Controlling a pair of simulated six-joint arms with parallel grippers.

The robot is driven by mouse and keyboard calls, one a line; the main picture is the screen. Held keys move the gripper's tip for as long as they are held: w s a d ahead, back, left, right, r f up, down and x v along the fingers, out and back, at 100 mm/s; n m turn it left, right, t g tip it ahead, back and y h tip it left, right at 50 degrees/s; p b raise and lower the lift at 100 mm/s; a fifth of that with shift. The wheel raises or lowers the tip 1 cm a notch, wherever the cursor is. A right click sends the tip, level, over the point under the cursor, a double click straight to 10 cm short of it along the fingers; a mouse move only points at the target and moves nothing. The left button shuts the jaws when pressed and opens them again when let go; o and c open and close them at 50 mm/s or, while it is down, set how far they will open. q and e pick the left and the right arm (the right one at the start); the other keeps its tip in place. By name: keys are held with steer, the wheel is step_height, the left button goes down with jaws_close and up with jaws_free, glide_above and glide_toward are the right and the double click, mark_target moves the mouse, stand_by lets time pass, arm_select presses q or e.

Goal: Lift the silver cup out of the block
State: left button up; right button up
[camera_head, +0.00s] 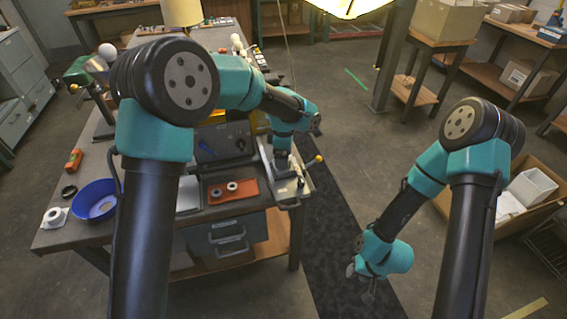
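I cannot make out the silver cup or its block for certain; they are too small or hidden behind my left arm. My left arm reaches across the bench, and its gripper (284,172) points down at a pale metal fixture (291,200) on the bench's right edge. I cannot see whether its fingers hold anything. My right gripper (361,282) hangs low over the floor to the right of the bench, away from the bench objects. Its fingers are small and dark, and I cannot tell their opening.
The fixture has a lever with a yellow knob (318,158). A blue bowl (82,209) and a white roll (55,216) are at the bench's left. A cardboard box (487,226) stands right.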

arm_select(q)
steer(key=shift+f, duration=1.25)
steer(key=shift+c, duration=0.5)
steer(key=c, duration=0.9)
steer(key=shift+r, duration=0.1)
steer(key=shift+c, duration=0.2)
steer(key=shift+r, duration=1.7)
steer(key=s, duration=0.5)
steer(key=s+r, duration=0.1)
steer(key=s, duration=1)
steer(key=shift+d+r, duration=0.2)
steer(key=shift+d, duration=0.05)
